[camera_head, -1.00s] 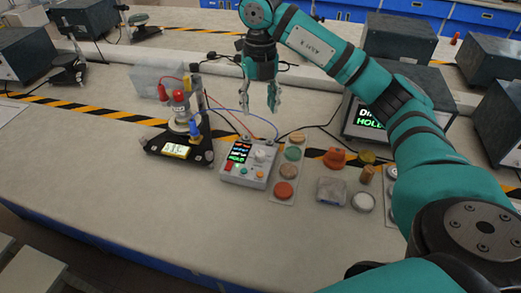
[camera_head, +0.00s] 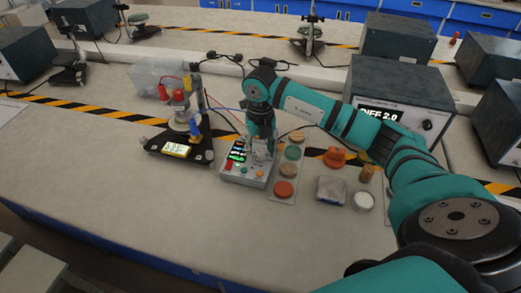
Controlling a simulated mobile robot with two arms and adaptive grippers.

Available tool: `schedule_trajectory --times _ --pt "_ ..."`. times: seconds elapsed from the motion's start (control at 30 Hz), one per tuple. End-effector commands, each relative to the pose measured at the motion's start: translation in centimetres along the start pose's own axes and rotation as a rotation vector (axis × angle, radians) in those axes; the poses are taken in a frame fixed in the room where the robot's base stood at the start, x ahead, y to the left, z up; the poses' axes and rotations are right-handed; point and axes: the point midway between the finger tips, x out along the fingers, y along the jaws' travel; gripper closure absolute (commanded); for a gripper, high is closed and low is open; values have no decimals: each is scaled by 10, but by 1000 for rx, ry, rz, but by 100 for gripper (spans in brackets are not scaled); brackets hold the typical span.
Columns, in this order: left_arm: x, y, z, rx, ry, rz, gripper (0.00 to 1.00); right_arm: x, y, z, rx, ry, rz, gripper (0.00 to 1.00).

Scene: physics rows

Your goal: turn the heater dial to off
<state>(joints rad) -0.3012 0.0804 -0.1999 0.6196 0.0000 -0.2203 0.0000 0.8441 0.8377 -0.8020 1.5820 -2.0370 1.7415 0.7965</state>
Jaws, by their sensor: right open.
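The heater control box (camera_head: 244,175) is a small light-grey unit on the bench, with a dark lit display (camera_head: 237,152), a red switch and coloured buttons on its top. My right gripper (camera_head: 262,158) points down over the right back part of the box, where the dial is. The gripper covers the dial, so its setting and any contact cannot be told. The right gripper is open. My left gripper is not in view.
Left of the box stands a black-based apparatus (camera_head: 182,148) with red and blue terminals. A strip of coloured discs (camera_head: 287,172) lies close on the right, with a grey block (camera_head: 330,190) beyond. A large instrument (camera_head: 398,98) reads "DIFF 2.0". The front bench is clear.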

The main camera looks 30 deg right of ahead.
Motion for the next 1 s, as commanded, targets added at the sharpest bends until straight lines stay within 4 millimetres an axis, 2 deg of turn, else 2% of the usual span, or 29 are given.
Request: schedule_trajectory --times 0.1,0.37,0.77,1.0 --pt "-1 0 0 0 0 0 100 7 0 0 0 1 0 50" --pt "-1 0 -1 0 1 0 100 8 0 0 0 0 0 50" --pt "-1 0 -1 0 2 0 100 8 0 0 0 0 0 99" --pt "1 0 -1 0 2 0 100 8 0 0 -15 -1 0 100"
